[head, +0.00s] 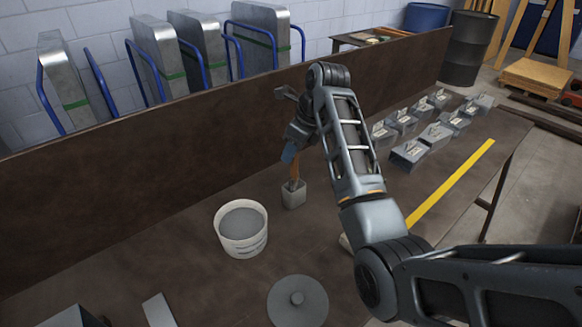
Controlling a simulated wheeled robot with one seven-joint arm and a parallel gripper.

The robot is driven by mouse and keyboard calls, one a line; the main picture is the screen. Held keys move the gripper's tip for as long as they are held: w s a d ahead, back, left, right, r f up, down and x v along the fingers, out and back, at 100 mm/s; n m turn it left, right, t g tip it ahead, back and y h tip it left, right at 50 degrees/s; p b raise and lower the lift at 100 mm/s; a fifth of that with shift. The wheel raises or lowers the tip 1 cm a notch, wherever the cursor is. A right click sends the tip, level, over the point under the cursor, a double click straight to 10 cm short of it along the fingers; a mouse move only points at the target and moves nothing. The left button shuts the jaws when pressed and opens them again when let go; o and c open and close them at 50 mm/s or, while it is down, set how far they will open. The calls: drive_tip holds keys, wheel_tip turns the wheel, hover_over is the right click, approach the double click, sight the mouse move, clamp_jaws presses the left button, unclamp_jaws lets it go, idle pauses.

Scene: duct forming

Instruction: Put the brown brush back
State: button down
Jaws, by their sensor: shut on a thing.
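The brown brush (294,171) stands roughly upright, with its brown handle below my gripper (290,154). My gripper is shut on the upper part of the handle. The brush's lower end is at the mouth of a small grey square holder (293,196) on the bench. The bristles are hidden, and I cannot tell how deep the brush sits in the holder.
A white bucket (241,238) of grey material stands just left of the holder. A round grey lid (298,302) lies in front. Several grey metal boxes (409,153) stand to the right, beside a yellow strip (452,183). A brown back panel (130,168) runs behind.

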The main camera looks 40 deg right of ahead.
sight(293, 164)
drive_tip(key=shift+f, duration=2.3)
drive_tip(key=c, duration=0.9)
unclamp_jaws()
drive_tip(key=v, duration=1.2)
